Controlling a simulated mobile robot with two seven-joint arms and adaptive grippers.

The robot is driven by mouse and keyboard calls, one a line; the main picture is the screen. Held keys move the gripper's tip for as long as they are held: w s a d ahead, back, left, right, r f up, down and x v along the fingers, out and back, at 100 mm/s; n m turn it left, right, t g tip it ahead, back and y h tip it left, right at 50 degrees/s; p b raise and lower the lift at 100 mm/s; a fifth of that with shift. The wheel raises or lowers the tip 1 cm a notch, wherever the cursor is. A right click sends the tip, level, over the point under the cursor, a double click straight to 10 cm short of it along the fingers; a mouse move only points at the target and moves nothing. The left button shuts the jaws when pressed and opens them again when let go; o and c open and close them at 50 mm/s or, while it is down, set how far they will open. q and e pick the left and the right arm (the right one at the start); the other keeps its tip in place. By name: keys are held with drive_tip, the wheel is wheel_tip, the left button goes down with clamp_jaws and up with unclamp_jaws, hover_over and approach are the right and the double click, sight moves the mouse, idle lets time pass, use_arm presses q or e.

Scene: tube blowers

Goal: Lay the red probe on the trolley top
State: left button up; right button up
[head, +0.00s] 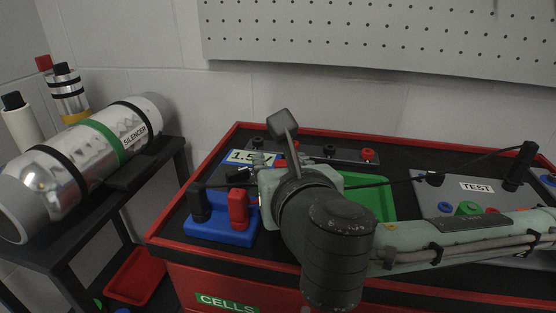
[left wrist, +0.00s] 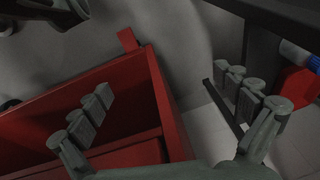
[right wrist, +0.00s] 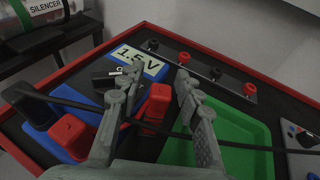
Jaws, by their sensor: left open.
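In the right wrist view a red upright piece (right wrist: 158,100) shows between the fingers of my right gripper (right wrist: 158,75). It may be the red probe; I cannot tell it surely from a red terminal. The fingers are part-way apart, and I cannot tell whether they touch it. In the head view my right gripper (head: 265,172) is over the left part of the trolley top (head: 180,215) and hides this piece. My left gripper (left wrist: 165,85) is open and empty beside the red trolley's side (left wrist: 165,100), low down in the left wrist view.
A blue block (head: 220,232) with a black and a red terminal stands at the trolley's front left. A black cable (head: 400,180) runs across to the TEST box (head: 440,190). A green tray (head: 375,205) lies between. The silencer (head: 90,150) rests on a black stand left.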

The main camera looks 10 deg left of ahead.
drive_tip(key=shift+v, duration=3.05)
